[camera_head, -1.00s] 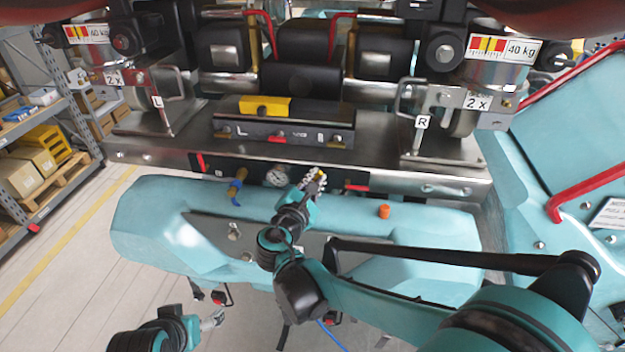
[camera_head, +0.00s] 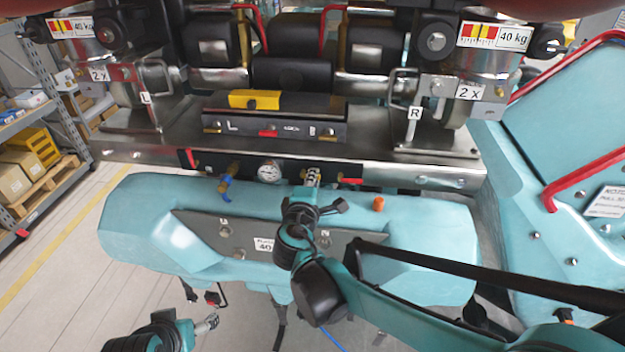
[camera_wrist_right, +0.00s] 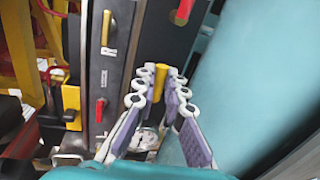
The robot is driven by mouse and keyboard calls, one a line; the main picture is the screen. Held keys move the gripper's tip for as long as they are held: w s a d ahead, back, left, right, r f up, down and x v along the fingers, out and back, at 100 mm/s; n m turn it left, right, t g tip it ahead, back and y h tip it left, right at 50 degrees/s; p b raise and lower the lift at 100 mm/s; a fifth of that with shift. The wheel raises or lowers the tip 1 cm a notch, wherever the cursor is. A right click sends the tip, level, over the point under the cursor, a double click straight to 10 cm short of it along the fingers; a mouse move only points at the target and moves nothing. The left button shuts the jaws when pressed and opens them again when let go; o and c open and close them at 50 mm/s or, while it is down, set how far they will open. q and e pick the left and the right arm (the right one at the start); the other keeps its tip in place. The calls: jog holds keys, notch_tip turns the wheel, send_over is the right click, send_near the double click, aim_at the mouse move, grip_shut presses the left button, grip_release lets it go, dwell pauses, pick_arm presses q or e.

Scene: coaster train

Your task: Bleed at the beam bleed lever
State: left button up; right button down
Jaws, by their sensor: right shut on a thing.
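My right gripper (camera_head: 313,178) is at the front panel under the metal shelf, between the round gauge (camera_head: 269,172) and a red lever (camera_head: 352,181). In the right wrist view its fingers (camera_wrist_right: 160,92) are closed around a small yellow piece (camera_wrist_right: 161,72), which I take to be the bleed lever. Its far end is hidden by the fingertips, and in the head view the gripper covers it. My left gripper (camera_head: 207,326) is low at the bottom left, away from the panel; its jaws are too small to judge.
A brass valve with a blue handle (camera_head: 228,185) is left of the gauge. The teal beam (camera_head: 150,225) with an orange cap (camera_head: 378,204) lies just below the panel. A yellow block (camera_head: 262,100) sits on the console above. A teal slanted body (camera_head: 560,170) stands at right.

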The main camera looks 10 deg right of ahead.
jog(key=shift+f+m, duration=0.2)
jog(key=shift+m, duration=0.2)
jog(key=c, duration=1.6)
grip_release()
jog(key=shift+s, duration=0.1)
jog(key=v, duration=1.2)
jog(key=shift+d, duration=0.15)
